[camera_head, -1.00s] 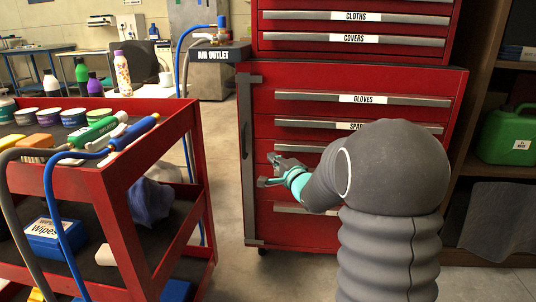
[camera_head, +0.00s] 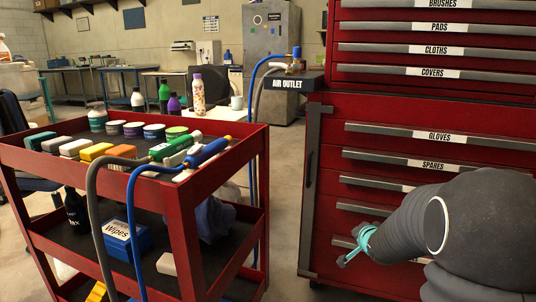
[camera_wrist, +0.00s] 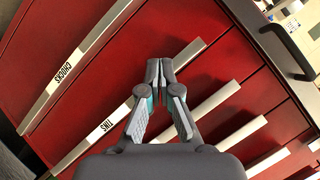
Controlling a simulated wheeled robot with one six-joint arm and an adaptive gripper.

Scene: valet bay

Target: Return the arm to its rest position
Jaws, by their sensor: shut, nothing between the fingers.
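My arm, in a dark grey sleeve, shows at the lower right of the head view. My gripper (camera_head: 352,252) is partly hidden behind the arm and sits in front of the lower drawers of the red tool cabinet (camera_head: 318,190). The wrist view shows my gripper (camera_wrist: 159,68) with its fingertips together and nothing between them. Behind it are red drawer fronts with long grey handles, labelled "TINS" (camera_wrist: 106,127) and "CHOCKS" (camera_wrist: 65,64). I cannot tell whether the fingers touch the cabinet.
An air outlet (camera_head: 290,82) juts from the cabinet's left side. Floor (camera_head: 284,200) is clear between cart and cabinet.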

